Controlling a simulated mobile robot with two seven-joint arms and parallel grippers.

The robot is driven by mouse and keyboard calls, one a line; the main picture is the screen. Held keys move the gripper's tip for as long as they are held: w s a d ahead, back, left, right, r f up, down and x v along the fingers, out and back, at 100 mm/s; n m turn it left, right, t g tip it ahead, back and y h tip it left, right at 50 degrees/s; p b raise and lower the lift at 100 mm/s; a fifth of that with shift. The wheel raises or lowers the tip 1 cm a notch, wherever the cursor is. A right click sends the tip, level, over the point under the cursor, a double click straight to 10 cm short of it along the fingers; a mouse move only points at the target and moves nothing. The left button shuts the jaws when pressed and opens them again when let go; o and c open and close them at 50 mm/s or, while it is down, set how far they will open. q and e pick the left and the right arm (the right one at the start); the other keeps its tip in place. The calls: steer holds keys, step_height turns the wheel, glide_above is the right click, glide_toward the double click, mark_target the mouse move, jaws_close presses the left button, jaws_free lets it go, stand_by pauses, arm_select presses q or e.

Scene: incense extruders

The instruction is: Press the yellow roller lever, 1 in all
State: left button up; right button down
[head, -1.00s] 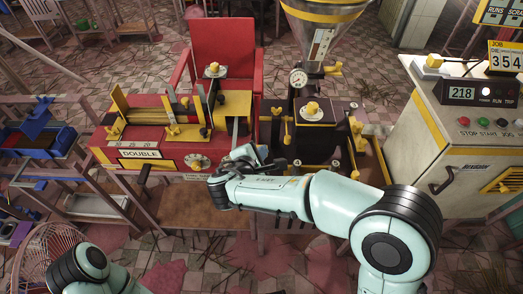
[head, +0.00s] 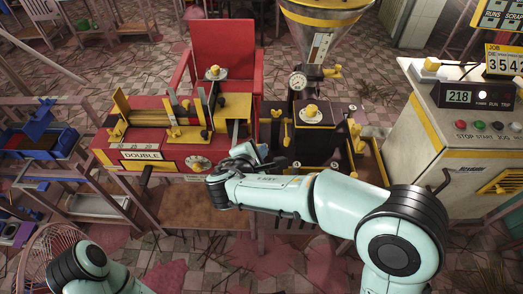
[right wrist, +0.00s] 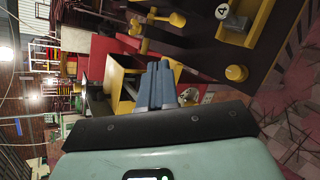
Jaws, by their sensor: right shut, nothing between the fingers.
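My right gripper (head: 254,153) is at the front of the machines, between the red machine (head: 140,167) marked DOUBLE and the dark machine (head: 313,146). Its grey fingers (right wrist: 158,64) are shut together and empty in the right wrist view. Several yellow levers and knobs are on the dark machine, such as a yellow lever (head: 287,133) on its left side and a knobbed yellow bar (right wrist: 168,19) in the right wrist view. I cannot tell which is the roller lever. No contact between fingers and a lever is visible. My left gripper is out of view.
A pale control cabinet (head: 450,140) with a 218 display stands at the right. A steel hopper (head: 325,15) rises above the dark machine. A red chair (head: 222,52) stands behind. A rack with blue bins (head: 38,140) and a fan (head: 52,250) are at the left.

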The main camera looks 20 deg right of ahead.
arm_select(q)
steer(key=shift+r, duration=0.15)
arm_select(e)
steer(key=shift+s+r, duration=0.1)
steer(key=shift+r, duration=0.2)
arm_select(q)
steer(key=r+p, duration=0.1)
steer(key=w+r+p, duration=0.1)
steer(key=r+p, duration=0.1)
arm_select(e)
steer(key=r, duration=0.2)
steer(key=s+r, duration=0.1)
steer(key=r, duration=0.1)
steer(key=shift+s+a+r, duration=0.1)
steer(key=shift+a+r, duration=0.1)
steer(key=shift+r, duration=0.15)
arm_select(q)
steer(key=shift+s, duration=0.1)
